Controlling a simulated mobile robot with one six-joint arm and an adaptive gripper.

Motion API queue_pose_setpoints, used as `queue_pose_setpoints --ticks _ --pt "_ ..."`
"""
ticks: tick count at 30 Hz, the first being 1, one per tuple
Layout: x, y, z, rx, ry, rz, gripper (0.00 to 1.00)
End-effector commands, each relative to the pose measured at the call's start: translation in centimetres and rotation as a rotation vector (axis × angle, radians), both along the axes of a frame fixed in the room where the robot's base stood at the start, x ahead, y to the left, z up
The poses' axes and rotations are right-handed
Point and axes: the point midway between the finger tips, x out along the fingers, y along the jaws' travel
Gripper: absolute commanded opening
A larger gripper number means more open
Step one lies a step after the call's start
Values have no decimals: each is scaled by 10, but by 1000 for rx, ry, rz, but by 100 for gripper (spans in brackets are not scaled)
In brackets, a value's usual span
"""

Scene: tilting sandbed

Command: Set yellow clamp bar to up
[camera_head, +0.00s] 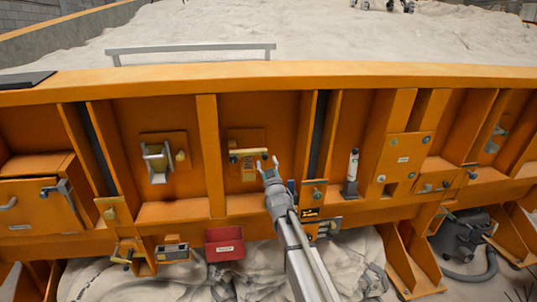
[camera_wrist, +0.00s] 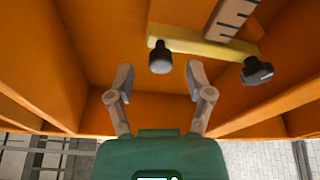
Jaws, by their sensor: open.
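The yellow clamp bar (camera_head: 247,152) lies roughly horizontal on an orange plate in the panel bay, in front of a light strip. In the wrist view the bar (camera_wrist: 205,44) crosses a pale marked strip (camera_wrist: 232,17), with a dark round knob (camera_wrist: 160,58) at its left end and a dark lobed knob (camera_wrist: 257,72) at its right. My gripper (camera_head: 269,163) is by the bar's right end in the head view. In the wrist view my gripper (camera_wrist: 162,80) is open, its fingers spread below the left knob, with nothing seen between them.
Vertical orange ribs (camera_head: 211,150) bound the bay on both sides. A metal-handled fixture (camera_head: 157,162) is in the bay to the left. A red box (camera_head: 224,244) hangs below. A white-and-black cylinder (camera_head: 351,172) stands in a bay to the right.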

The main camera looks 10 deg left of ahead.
Motion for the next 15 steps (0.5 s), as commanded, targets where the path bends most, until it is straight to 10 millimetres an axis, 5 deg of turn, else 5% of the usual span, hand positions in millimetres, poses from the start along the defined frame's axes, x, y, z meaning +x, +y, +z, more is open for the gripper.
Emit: queue_pose_setpoints --ticks 6,15 --pt "23 8 10 0 0 0 67" --pt "29 10 12 0 0 0 67"
